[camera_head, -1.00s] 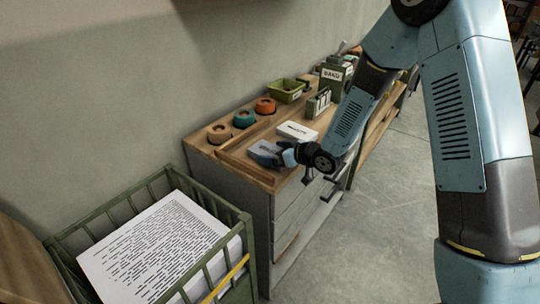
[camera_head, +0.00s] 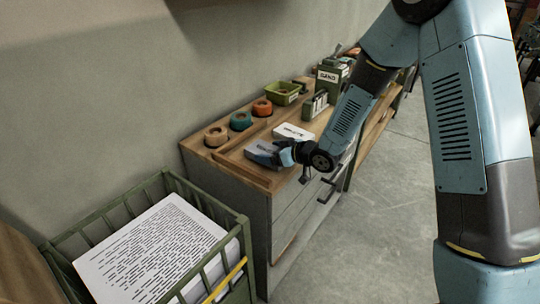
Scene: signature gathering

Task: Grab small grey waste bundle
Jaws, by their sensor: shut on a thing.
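The small grey bundle (camera_head: 262,148) lies at the front left part of the wooden cabinet top (camera_head: 226,168). My gripper (camera_head: 275,154) reaches in from the right, low over the cabinet top, and is shut on the grey bundle. The fingers partly hide the bundle. I cannot tell whether the bundle still touches the wood. A white labelled block (camera_head: 293,132) sits just behind the gripper.
Tan (camera_head: 216,135), teal (camera_head: 241,120) and orange (camera_head: 262,107) rolls line the wall side. A green tray (camera_head: 283,93), a green holder (camera_head: 315,104) and a labelled green box (camera_head: 331,77) stand farther back. A green slatted crate (camera_head: 236,228) with printed paper stands at the front left. Drawer handles (camera_head: 330,190) stick out.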

